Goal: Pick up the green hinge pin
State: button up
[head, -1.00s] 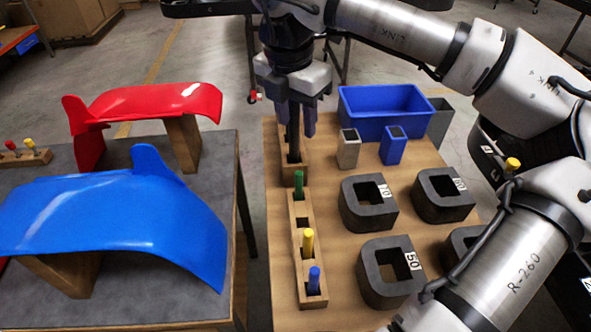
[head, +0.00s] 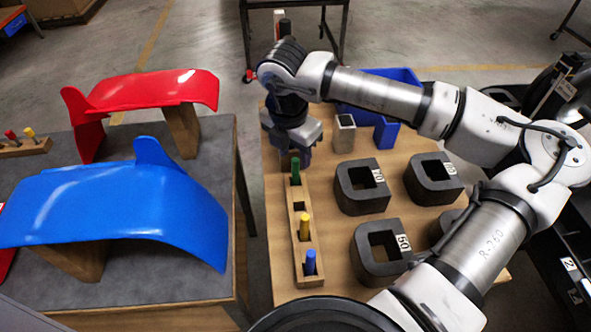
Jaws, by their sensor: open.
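The green hinge pin (head: 296,170) stands upright in a slot of the long wooden holder (head: 297,269), at its far end. A yellow pin (head: 304,226) and a blue pin (head: 310,262) stand nearer in the same holder. My gripper (head: 294,160) is open, pointing down right at the green pin's top from the far side. I cannot tell whether the fingers are around the pin or just behind it.
Dark blocks with square openings (head: 362,188) stand to the right of the holder. A blue fender (head: 110,208) and a red fender (head: 150,92) rest on the left table.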

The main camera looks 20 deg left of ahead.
jog(key=shift+w+f, duration=0.1)
jog(key=shift+f, duration=0.75)
jog(key=shift+c, duration=0.4)
grip_shut()
jog(key=shift+r, duration=0.1)
